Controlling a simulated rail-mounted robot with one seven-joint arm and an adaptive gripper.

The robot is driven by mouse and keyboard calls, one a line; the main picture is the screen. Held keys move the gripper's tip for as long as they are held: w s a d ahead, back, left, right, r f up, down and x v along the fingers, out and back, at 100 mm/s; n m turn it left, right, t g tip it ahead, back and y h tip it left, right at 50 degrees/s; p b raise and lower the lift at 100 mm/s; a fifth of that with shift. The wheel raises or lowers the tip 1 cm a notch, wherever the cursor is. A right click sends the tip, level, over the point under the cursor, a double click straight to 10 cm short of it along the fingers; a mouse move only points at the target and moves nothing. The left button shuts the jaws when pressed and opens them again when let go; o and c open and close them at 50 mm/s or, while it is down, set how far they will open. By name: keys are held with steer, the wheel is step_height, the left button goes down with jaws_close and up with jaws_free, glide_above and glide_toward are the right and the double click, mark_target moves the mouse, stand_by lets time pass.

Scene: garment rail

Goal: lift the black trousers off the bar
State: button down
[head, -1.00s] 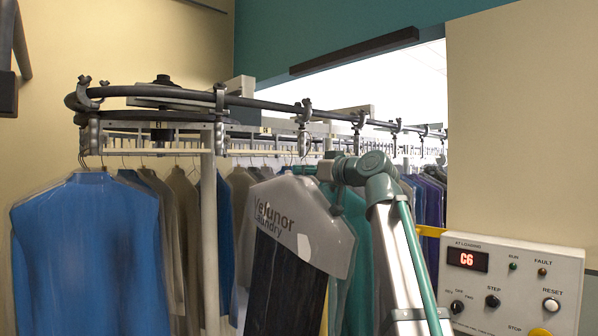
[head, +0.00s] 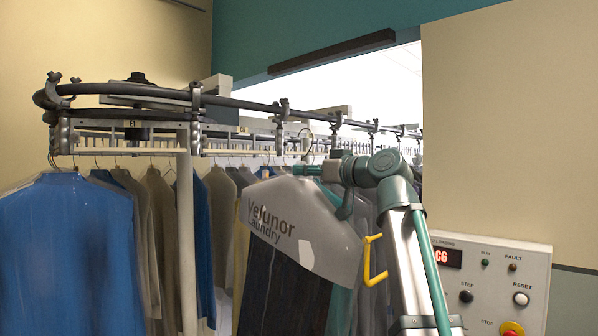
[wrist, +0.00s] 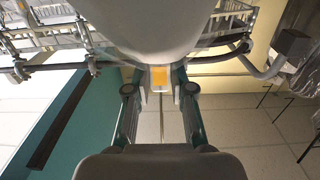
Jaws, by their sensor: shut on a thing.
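The black trousers (head: 282,289) hang under a grey-white paper cover (head: 305,235) printed "Velunor Laundry". The garment hangs tilted, in front of the bar (head: 240,152) in the head view. My gripper (head: 304,170) is at the top of the cover, at the hanger's neck. A thin hook loop (head: 307,142) shows above it, and I cannot tell whether it still touches the bar. In the wrist view my gripper (wrist: 160,82) is shut on the hanger, with a yellow-orange tag (wrist: 160,76) between the fingertips. A pale rounded surface (wrist: 155,25) fills the top middle there.
A blue garment (head: 68,255) in clear film hangs at the left, with several beige and blue garments behind. A pale post (head: 187,240) stands between them. A control panel (head: 490,290) stands at the right, and a yellow bracket (head: 375,262) shows beside my arm.

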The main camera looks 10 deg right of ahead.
steer(key=shift+v, duration=2.25)
steer(key=shift+p+v, duration=0.95)
steer(key=shift+v, duration=0.1)
steer(key=shift+s+d+r, duration=0.15)
steer(key=shift+s, duration=0.05)
